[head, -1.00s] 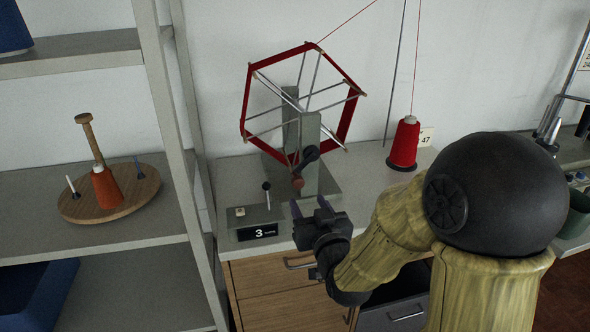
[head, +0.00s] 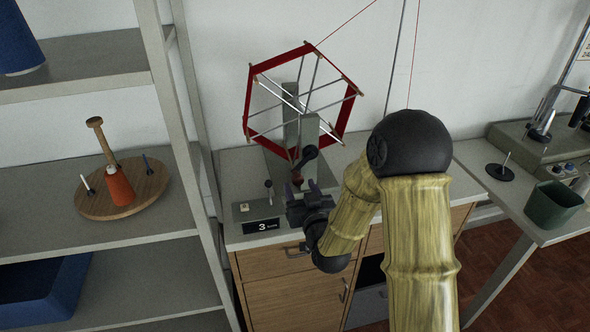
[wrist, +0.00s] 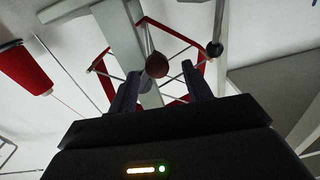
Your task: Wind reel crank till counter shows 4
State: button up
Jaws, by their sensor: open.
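The red six-sided reel (head: 346,113) stands on a grey post at the back of the bench. Its dark crank arm (head: 307,154) hangs down toward a red-brown knob (head: 297,178). The counter (head: 262,227) on the grey box in front shows 3. My gripper (head: 298,190) is open, right below and in front of the knob. In the wrist view, the knob (wrist: 156,65) appears between my two raised fingers (wrist: 160,88), just past their tips. I see no grip on it, and contact cannot be told.
A small black-knobbed lever (head: 268,184) stands on the counter box, left of my gripper. A red thread cone (wrist: 24,66) shows in the wrist view; my arm hides it in the head view. A shelf rack (head: 163,85) stands left, a green bin (head: 552,205) right.

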aim_at(297, 181)
jog(key=p+x, duration=0.1)
jog(key=x, duration=0.4)
jog(key=shift+w+a+p, duration=0.1)
jog(key=shift+w+p, duration=0.15)
jog(key=shift+p, duration=0.05)
jog(key=c, duration=0.9)
grip_shut()
jog(key=shift+a+r, duration=0.1)
